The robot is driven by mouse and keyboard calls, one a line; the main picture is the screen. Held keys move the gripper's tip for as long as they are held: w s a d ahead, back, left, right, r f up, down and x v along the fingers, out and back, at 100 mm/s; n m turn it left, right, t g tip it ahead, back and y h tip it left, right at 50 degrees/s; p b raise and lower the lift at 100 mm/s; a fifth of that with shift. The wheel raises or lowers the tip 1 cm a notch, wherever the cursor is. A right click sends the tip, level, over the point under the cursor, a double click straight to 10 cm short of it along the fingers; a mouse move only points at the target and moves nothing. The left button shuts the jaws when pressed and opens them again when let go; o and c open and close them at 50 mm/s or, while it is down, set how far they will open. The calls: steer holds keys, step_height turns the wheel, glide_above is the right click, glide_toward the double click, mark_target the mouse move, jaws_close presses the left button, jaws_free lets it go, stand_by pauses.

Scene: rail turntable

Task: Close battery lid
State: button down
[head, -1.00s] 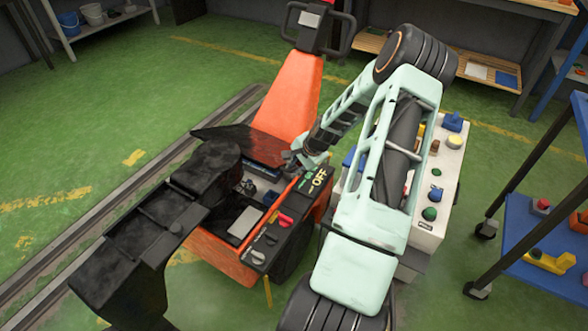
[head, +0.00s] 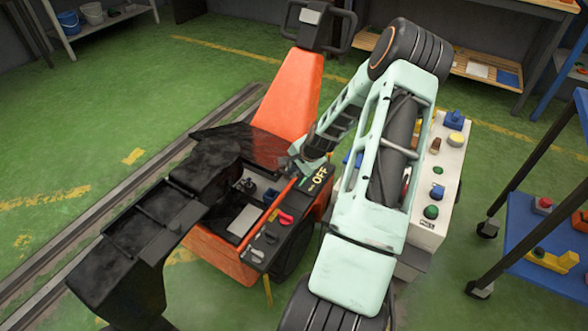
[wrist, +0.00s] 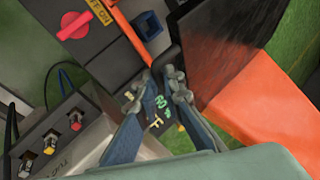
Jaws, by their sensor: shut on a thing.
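The battery lid (head: 240,143) is a dark, scuffed panel, standing open at a tilt on the orange cart (head: 287,97). In the wrist view the lid (wrist: 225,48) is a black plate at the upper right. My gripper (wrist: 164,82) is shut at the lid's near right corner, on what looks like its edge; the fingers hide the exact contact. In the head view my gripper (head: 298,163) is at the lid's right end, partly hidden by my arm. The open battery bay (head: 247,200) shows dark parts and a grey block below the lid.
A panel with OFF lettering and a red switch (head: 285,217) edges the bay. A pale control box (head: 437,190) with coloured buttons stands to the right. A blue-shelved cart (head: 540,235) is farther right. Rails (head: 60,262) cross the green floor at left.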

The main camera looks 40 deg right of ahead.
steer(key=a+f+h+b, duration=0.1)
steer(key=f+b, duration=0.2)
steer(key=s+a+f+t+h+b, duration=0.1)
steer(key=f+b, duration=0.2)
steer(key=a+f+h+b, duration=0.1)
steer(key=f+b, duration=0.2)
steer(key=shift+s+f+n+t+b, duration=0.15)
steer(key=shift+f+n+t+b, duration=0.15)
steer(key=shift+f+n+b, duration=0.1)
steer(key=shift+f+h+b, duration=0.6)
steer(key=shift+f+b, duration=0.45)
steer(key=shift+b, duration=0.25)
steer(key=shift+s, duration=0.1)
steer(key=c, duration=2.3)
jaws_free()
steer(key=shift+f, duration=0.1)
steer(key=shift+r, duration=0.3)
steer(key=v, duration=1.1)
steer(key=shift+s+a, duration=0.15)
steer(key=shift+s, duration=0.3)
steer(key=shift+w, duration=0.1)
